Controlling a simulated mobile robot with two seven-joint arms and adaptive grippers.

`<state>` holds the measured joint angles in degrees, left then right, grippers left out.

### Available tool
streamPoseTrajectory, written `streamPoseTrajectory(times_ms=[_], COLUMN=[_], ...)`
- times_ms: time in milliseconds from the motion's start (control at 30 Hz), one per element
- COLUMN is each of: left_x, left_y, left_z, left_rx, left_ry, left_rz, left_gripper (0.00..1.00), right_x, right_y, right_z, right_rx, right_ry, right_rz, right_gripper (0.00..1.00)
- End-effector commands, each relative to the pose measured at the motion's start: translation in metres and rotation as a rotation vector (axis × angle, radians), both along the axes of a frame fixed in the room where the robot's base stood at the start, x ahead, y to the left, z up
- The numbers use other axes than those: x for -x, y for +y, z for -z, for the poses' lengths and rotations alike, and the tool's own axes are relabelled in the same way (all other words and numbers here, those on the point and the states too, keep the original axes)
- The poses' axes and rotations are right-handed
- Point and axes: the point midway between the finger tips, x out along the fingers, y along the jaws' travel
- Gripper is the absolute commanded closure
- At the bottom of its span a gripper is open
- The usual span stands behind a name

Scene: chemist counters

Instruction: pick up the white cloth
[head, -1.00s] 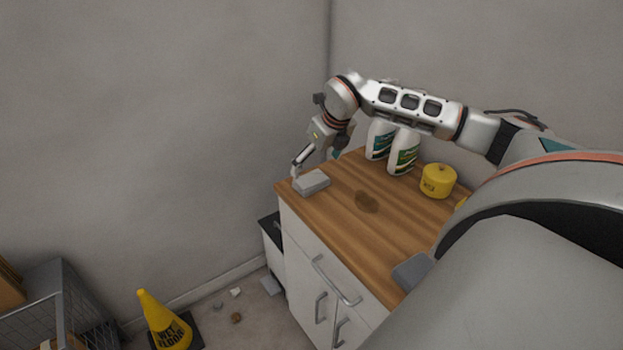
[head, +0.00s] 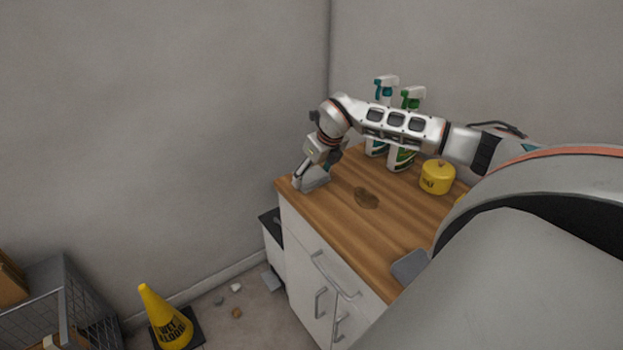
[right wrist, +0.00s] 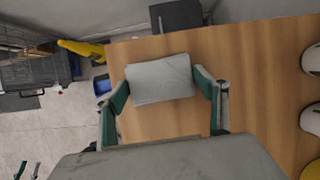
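The white cloth (head: 315,178) is a folded, light grey-white block at the far left corner of the wooden counter. In the right wrist view the cloth (right wrist: 160,80) lies between the two fingers of my right gripper (right wrist: 160,92). The fingers are spread on either side of it, the right one very near or touching its edge, with a small gap at the left one. In the head view my right gripper (head: 305,174) is down at the cloth and partly covers it.
Two spray bottles (head: 403,158) and a yellow pot (head: 437,178) stand at the counter's back. A brown stain (head: 366,198) marks the wooden top (head: 385,235). A grey object (head: 410,266) lies near the front. A yellow wet-floor cone (head: 163,318) and a wire cart (head: 65,305) stand on the floor.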

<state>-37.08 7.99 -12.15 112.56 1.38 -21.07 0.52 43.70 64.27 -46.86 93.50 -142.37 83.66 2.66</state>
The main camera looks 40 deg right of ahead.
Motion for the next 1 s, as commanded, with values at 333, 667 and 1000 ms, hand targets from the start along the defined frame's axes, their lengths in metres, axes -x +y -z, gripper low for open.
streamPoseTrajectory(times_ms=[333, 667, 1000], left_x=[0.001, 0.002, 0.002], left_y=[0.000, 0.000, 0.000], left_z=[0.001, 0.003, -0.001], left_rx=[0.000, -0.001, -0.001], left_ry=[0.002, 0.005, 0.005], left_rz=[0.001, 0.000, 0.000], left_gripper=[0.60, 0.60, 0.60], right_x=[0.000, -0.001, -0.001], right_y=[0.000, 0.000, 0.000], right_z=[-0.001, -0.036, -0.129], right_rx=[0.000, 0.001, -0.001], right_ry=[0.000, -0.004, -0.007], right_rz=[0.000, -0.001, 0.001], right_gripper=[0.45, 0.45, 0.45])
